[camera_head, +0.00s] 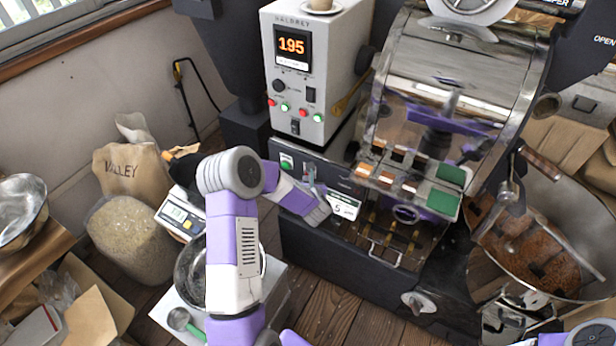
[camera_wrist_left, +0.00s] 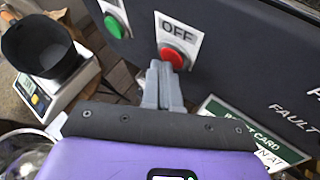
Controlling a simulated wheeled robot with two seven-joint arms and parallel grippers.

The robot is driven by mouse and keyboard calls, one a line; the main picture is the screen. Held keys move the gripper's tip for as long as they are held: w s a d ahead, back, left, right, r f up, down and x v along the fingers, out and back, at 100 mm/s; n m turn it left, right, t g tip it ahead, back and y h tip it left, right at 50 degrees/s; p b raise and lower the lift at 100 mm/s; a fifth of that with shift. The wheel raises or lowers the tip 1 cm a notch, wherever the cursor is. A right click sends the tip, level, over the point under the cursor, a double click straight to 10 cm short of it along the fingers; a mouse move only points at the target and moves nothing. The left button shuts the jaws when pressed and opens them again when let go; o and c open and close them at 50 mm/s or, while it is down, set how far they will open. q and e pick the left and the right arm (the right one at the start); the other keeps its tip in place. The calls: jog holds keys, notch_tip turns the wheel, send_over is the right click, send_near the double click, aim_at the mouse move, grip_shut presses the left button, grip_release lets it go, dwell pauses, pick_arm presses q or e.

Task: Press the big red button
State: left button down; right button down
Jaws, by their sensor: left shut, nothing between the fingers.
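The big red button (camera_wrist_left: 174,57) sits under an OFF label (camera_wrist_left: 178,36) on a dark panel in the left wrist view. In the head view my fingers seem to hide it. A green button (camera_wrist_left: 114,27) is to its left, also visible in the head view (camera_head: 287,162). My left gripper (camera_wrist_left: 164,68) is shut and empty. Its fingertips point at the red button and overlap its lower left edge in the picture; I cannot tell whether they touch. In the head view the left gripper (camera_head: 311,178) is at the low dark panel (camera_head: 330,172).
Above the panel stands a grey control box (camera_head: 300,75) showing 195, with small red and green buttons. The roaster drum (camera_head: 460,75) is to the right. A white card (camera_head: 344,206) is right of the gripper. A scale (camera_head: 180,216) and a bean sack (camera_head: 130,240) are left.

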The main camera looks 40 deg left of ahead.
pick_arm(q)
jog(key=shift+s+d+b, duration=0.1)
jog(key=shift+s+b, duration=0.3)
jog(key=shift+s, duration=0.4)
jog(key=s, duration=0.1)
jog(key=s+b, duration=0.1)
jog(key=s, duration=0.1)
jog(key=s+b, duration=0.1)
jog(key=s, duration=0.1)
jog(key=shift+d, duration=0.3)
dwell(0.7)
